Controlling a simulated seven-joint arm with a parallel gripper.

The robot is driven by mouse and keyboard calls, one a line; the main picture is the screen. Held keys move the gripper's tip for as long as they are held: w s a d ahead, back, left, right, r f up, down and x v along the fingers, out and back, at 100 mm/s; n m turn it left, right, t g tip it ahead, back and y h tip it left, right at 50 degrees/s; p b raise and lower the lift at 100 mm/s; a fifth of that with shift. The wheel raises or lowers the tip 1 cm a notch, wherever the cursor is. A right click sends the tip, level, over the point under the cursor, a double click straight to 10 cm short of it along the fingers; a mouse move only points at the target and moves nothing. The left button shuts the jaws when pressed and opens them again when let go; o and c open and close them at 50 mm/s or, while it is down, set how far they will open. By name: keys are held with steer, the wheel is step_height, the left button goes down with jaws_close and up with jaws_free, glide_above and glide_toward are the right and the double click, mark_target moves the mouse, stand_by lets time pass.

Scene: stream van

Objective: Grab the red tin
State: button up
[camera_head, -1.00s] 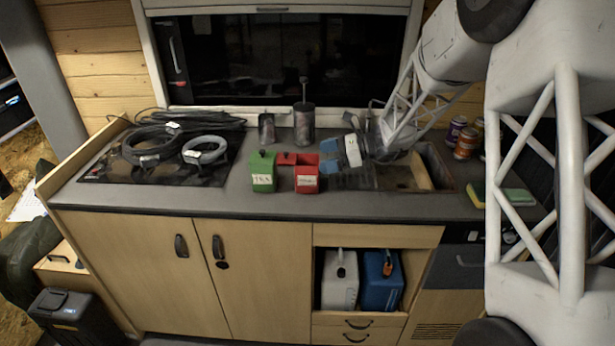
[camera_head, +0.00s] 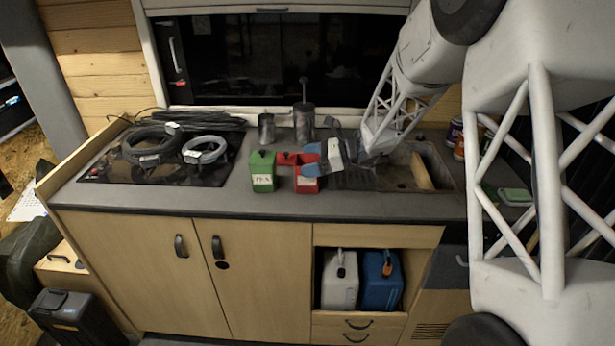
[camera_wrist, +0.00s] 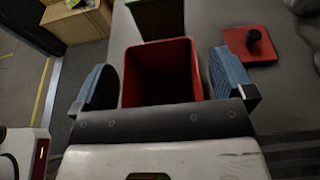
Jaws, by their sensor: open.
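The red tin (camera_head: 300,177) stands upright and open on the counter, to the right of the green tin (camera_head: 263,174). A red lid (camera_wrist: 251,44) with a dark knob lies flat beside it. My gripper (camera_head: 313,158) is open at the red tin. In the wrist view, the open mouth of the red tin (camera_wrist: 164,67) lies between the two blue fingers of my gripper (camera_wrist: 166,80), with a gap on each side. The near part of the tin is hidden behind the gripper's dark bar.
The green tin stands close to the red one. Two dark canisters (camera_head: 304,122) stand behind. Coiled hoses (camera_head: 205,150) lie on the hob at left. A sink (camera_head: 405,172) is at right. The counter front left of the tins is clear.

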steer(key=shift+a+f, duration=0.1)
steer(key=shift+a, duration=0.3)
steer(key=c, duration=1.4)
